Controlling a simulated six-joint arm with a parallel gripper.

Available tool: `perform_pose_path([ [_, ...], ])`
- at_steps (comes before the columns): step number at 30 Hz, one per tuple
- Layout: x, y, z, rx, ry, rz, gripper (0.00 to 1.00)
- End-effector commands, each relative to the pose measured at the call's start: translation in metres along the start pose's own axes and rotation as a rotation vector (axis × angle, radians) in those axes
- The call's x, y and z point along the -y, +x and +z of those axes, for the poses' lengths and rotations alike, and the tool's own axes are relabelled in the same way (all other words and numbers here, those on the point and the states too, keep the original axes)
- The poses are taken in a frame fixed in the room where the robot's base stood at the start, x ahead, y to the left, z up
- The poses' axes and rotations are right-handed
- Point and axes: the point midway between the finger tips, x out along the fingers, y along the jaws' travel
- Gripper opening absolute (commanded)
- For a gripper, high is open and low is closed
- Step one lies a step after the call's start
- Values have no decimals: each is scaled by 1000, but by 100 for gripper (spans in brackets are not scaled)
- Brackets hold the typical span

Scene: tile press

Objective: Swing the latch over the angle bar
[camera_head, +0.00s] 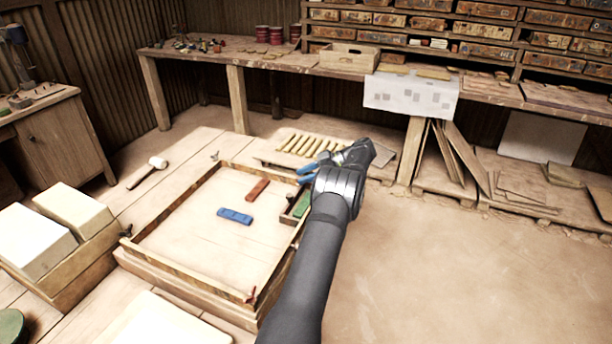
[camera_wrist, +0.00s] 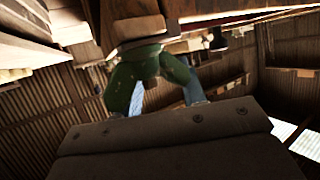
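My gripper (camera_head: 302,175), with blue fingers, hangs over the far right corner of the shallow wooden frame (camera_head: 188,280). It points left, and a dark bar (camera_head: 270,163) lies close beyond its tips; I cannot tell if this is the angle bar. A small red latch-like fitting (camera_head: 252,296) sits at the frame's near right corner. Another small fitting (camera_head: 127,231) is at the left corner. In the wrist view, blue and green shapes converge ahead of the dark gripper body (camera_wrist: 180,140); the tips' gap and any held thing are unclear.
A red block (camera_head: 257,189) and a blue block (camera_head: 235,216) lie inside the frame. A green block (camera_head: 302,206) sits in a small box under my gripper. Yellow strips (camera_head: 305,146) lie behind. A mallet (camera_head: 150,170) is at left. The floor at right is clear.

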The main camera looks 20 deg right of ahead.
Motion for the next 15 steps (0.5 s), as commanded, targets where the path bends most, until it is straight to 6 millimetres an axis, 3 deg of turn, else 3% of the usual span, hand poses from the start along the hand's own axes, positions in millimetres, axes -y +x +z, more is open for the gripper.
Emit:
perform_pose_path([
  [15,1,0,0,1,21,45,37],
])
